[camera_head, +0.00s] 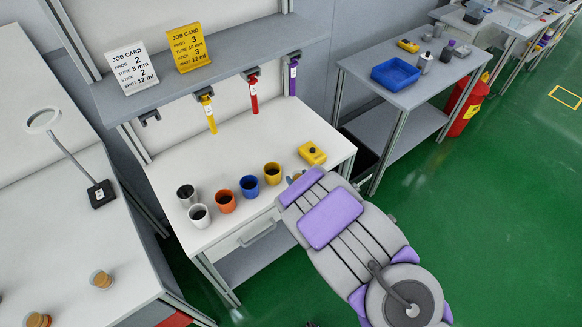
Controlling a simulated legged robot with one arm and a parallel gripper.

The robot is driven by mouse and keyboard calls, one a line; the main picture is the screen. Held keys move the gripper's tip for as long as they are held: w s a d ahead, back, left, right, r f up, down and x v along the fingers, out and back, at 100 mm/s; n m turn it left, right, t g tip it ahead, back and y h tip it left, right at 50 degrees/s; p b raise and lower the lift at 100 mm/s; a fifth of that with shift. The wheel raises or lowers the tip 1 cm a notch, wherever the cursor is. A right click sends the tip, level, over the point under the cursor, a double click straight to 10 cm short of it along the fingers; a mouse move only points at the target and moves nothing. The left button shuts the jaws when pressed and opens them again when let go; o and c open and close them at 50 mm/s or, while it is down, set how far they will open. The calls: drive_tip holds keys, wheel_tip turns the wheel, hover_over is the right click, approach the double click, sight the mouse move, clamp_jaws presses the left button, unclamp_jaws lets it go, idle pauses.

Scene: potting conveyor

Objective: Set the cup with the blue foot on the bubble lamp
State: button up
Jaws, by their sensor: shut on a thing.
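My gripper (292,179) is at the far end of my grey and purple arm, low over the front right of the white bench. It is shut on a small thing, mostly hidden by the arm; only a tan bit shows. A blue cup (250,187) stands upright on the bench, left of my gripper, between an orange cup (226,203) and a yellow cup (272,175). I cannot make out a blue foot on any cup. I cannot tell which thing is the bubble lamp.
A white cup (199,217) and a dark grey cup (186,196) stand at the bench's left. A yellow device (312,152) sits behind my gripper. Coloured tools hang from the shelf (215,68). A ring-headed stand (100,193) is on the left table. The bench's middle is clear.

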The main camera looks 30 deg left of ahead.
drive_tip(key=b, duration=0.2)
hover_over(291, 168)
drive_tip(key=d, duration=0.2)
drive_tip(key=shift+s+a+f, duration=0.25)
drive_tip(key=shift+s+f, duration=0.05)
drive_tip(key=shift+f, duration=0.1)
drive_tip(key=shift+w+a+f, duration=0.1)
drive_tip(key=shift+w+a, duration=0.2)
drive_tip(key=shift+a, duration=0.25)
drive_tip(key=shift+a+f, duration=0.2)
wheel_tip(291, 168, down, 3)
drive_tip(key=shift+a+f+b, duration=0.1)
drive_tip(key=shift+f+b, duration=0.05)
drive_tip(key=shift+b, duration=0.75)
drive_tip(key=shift+f, duration=0.1)
drive_tip(key=shift+d+r, duration=0.2)
drive_tip(key=shift+d, duration=0.15)
drive_tip(key=o, duration=0.6)
drive_tip(key=shift+a+f, duration=0.1)
drive_tip(key=shift+f, duration=0.05)
drive_tip(key=shift+o, duration=0.7)
drive_tip(key=shift+a+f, duration=0.1)
drive_tip(key=shift+a, duration=0.1)
